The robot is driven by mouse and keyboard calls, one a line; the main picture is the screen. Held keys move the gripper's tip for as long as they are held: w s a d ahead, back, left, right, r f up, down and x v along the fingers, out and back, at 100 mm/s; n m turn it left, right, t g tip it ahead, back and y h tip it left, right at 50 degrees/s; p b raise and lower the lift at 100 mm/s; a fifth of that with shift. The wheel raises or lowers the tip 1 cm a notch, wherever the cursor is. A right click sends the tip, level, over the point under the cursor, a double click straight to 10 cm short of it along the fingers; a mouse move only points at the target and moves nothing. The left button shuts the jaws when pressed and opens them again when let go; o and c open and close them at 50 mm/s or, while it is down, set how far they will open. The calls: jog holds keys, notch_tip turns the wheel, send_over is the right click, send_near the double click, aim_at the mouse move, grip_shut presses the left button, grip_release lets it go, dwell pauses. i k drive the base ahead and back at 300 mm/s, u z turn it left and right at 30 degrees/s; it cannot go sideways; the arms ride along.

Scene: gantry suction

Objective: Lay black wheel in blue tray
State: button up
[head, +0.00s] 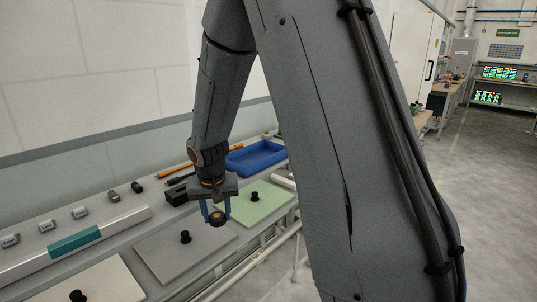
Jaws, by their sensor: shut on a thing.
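My gripper (217,209) points down from my arm, its two blue fingers shut on the black wheel (218,220). The wheel is small and dark with a lighter hub. It appears held above the bench, between the grey plate and the green plate. The blue tray (233,161) lies farther back on the bench, behind and to the right of my gripper. My arm hides part of its left side. The visible part of its floor looks empty.
A grey plate (168,257), a green plate (270,203) and a cream plate (110,284) each bear a black knob. A long white rail with a teal section (75,243) lies at left.

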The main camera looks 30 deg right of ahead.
aim_at(256, 157)
jog(key=z, duration=0.55)
jog(key=i, duration=0.85)
jog(key=z, duration=0.55)
